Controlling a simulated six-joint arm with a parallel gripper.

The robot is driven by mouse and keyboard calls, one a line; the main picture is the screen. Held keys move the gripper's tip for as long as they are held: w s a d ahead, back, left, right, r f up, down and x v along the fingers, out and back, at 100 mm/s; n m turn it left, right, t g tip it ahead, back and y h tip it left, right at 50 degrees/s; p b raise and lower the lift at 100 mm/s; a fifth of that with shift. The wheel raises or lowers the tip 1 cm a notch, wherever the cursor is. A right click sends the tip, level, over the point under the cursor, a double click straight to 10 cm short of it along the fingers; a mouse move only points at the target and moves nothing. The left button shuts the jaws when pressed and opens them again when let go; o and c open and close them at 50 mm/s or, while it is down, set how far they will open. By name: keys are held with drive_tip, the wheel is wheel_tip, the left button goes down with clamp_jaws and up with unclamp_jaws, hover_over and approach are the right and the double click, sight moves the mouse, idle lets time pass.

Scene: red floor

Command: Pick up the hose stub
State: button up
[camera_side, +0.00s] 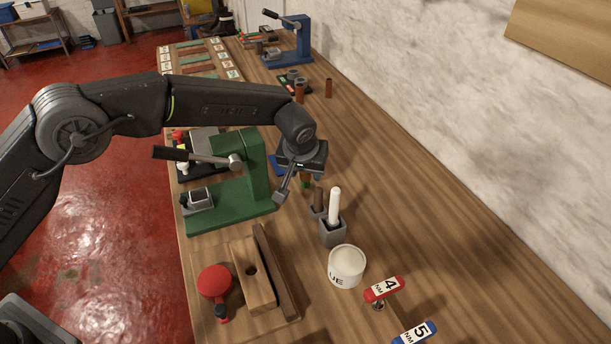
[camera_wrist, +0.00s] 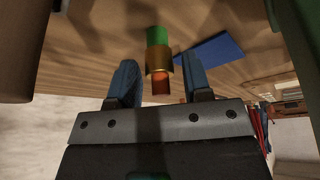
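A short stub with a green end, a brass-coloured collar and a reddish-orange end, which I take to be the hose stub (camera_wrist: 158,58), shows in the wrist view. It lies ahead of my gripper (camera_wrist: 160,85), roughly between the two blue-grey fingers. The fingers are apart with nothing held between them. In the side view my gripper (camera_side: 282,192) hangs over the bench just right of the green press. There a small green and orange part of the stub (camera_side: 306,182) shows beside it, mostly hidden behind the gripper.
The green lever press (camera_side: 255,165) stands close on the left. A grey holder (camera_side: 333,234) with a white stick, a brown cylinder (camera_side: 318,198) and a white tub (camera_side: 346,267) stand in front. A blue flat piece (camera_wrist: 208,48) lies beside the stub.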

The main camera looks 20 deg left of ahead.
drive_tip(key=c, duration=0.7)
drive_tip(key=shift+c, duration=0.2)
drive_tip(key=shift+r, duration=0.1)
